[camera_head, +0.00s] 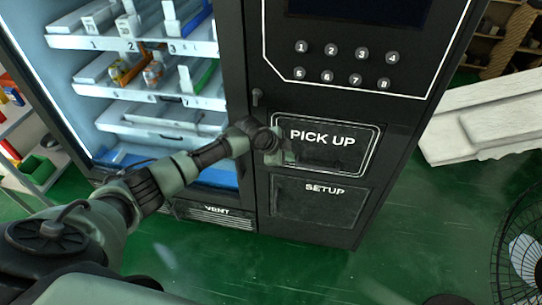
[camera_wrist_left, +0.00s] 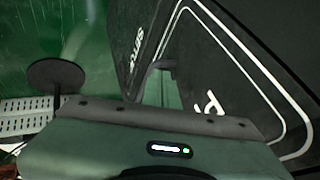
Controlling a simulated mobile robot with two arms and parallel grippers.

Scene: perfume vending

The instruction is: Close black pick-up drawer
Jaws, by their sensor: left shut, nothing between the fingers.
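The black pick-up drawer (camera_head: 335,150) is a panel marked "PICK UP" with a white outline, on the front of the black vending machine. It looks about flush with the machine front in the head view. My left gripper (camera_head: 283,157) is shut and empty at the left edge of this panel. In the left wrist view the fingers (camera_wrist_left: 160,75) point at the dark panel, whose white outline (camera_wrist_left: 255,62) runs beside them. I cannot tell whether the fingertips touch it. My right gripper is not in view.
A "SETUP" panel (camera_head: 318,203) lies below the drawer, and numbered buttons (camera_head: 327,76) are above it. Lit shelves (camera_head: 150,90) with goods are at the left. A fan (camera_head: 520,250) stands at the lower right. The green floor (camera_head: 260,270) in front is mostly clear.

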